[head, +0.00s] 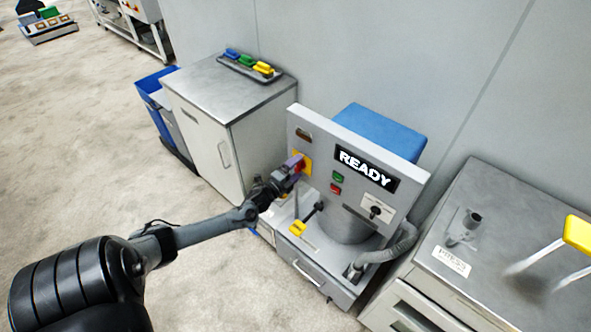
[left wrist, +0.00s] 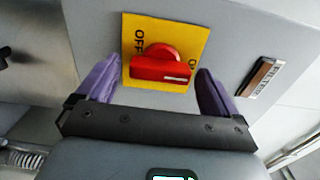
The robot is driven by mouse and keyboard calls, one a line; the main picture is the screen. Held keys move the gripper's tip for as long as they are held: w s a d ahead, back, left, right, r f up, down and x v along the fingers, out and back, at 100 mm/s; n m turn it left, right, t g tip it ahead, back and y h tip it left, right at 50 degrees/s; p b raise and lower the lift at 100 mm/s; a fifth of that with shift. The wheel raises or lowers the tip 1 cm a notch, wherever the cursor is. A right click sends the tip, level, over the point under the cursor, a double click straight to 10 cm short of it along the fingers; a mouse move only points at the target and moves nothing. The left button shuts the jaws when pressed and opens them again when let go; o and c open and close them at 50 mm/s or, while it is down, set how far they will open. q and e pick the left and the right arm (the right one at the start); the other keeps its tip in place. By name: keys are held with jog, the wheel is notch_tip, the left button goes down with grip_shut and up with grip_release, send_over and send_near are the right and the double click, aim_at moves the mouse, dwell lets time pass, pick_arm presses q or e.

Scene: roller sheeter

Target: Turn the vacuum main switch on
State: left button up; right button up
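The vacuum main switch is a red rotary knob (left wrist: 162,66) on a yellow plate (left wrist: 196,40) marked OFF, with a second label partly hidden. Its bar handle lies nearly level in the left wrist view, with a white mark at its right end. In the head view the yellow plate (head: 307,156) is on the upper left of the grey machine panel (head: 330,131). My left gripper (left wrist: 155,82) is open, its purple fingers on either side of the knob. I cannot tell whether they touch it. In the head view my left gripper (head: 296,164) covers part of the switch. My right gripper is not in view.
A display (head: 365,168) reads READY. Below it are a green button (head: 338,177), a red button (head: 336,189) and a small selector (head: 376,210). A lever with a yellow end (head: 297,228) and a grey hose (head: 388,252) lie below. Cabinets (head: 240,85) flank the machine.

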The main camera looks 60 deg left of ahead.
pick_arm(q)
jog(key=shift+s, duration=0.1)
jog(key=p+v, duration=0.1)
jog(key=v, duration=0.9)
jog(key=shift+s, duration=0.3)
jog(key=shift+d, duration=0.1)
dwell(0.4)
